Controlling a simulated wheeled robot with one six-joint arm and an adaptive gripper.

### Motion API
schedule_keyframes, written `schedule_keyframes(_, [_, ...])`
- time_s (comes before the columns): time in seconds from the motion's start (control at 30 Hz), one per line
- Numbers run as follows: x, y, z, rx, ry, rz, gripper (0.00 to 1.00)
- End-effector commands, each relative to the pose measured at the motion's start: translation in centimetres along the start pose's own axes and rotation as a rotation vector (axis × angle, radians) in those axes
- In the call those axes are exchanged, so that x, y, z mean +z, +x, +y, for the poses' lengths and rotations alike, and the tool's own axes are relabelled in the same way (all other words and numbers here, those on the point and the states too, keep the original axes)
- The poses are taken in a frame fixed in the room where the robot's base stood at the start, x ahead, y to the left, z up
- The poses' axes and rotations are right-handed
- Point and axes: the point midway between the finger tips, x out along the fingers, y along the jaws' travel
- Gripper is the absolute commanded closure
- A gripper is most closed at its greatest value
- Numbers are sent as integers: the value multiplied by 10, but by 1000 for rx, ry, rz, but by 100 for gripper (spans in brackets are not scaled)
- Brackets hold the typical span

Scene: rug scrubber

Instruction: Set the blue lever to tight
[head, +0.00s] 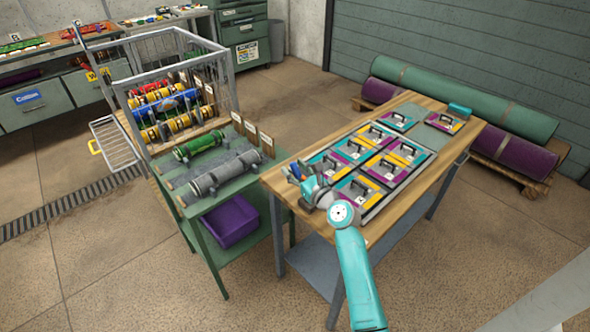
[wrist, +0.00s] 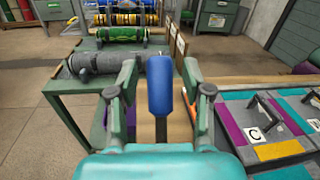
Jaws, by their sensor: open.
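The blue lever (wrist: 159,88) stands upright in the wrist view, a rounded blue grip on a dark stem. My gripper (wrist: 160,78) is open, with one finger on each side of the lever and a visible gap on both sides. The lever's base and any tight marking are hidden or out of view. In the head view, my gripper (head: 294,173) is at the left end of the wooden workbench (head: 283,182), with a small bit of blue showing beside it. I cannot tell the lever's setting.
The workbench holds a tray of several coloured sample cases (head: 358,187). A green table (head: 215,180) with a grey roller (head: 226,172) and a green roller (head: 202,145) stands left of it. A wire cage (head: 185,60) of coloured rolls is behind. Rolled rugs (head: 460,95) lie at the back right.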

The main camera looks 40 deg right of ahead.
Motion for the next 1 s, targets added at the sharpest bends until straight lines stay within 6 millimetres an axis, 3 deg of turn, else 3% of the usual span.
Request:
schedule_keyframes(0.03, [0,0,0,0,0,0,55])
schedule_keyframes(0.2, [0,0,0,0,0,0,98])
schedule_keyframes(0.23, [0,0,0,0,0,0,100])
schedule_keyframes(0.57, [1,-2,1,3,2,-17,100])
schedule_keyframes(1.0, [9,-14,1,-2,20,-163,100])
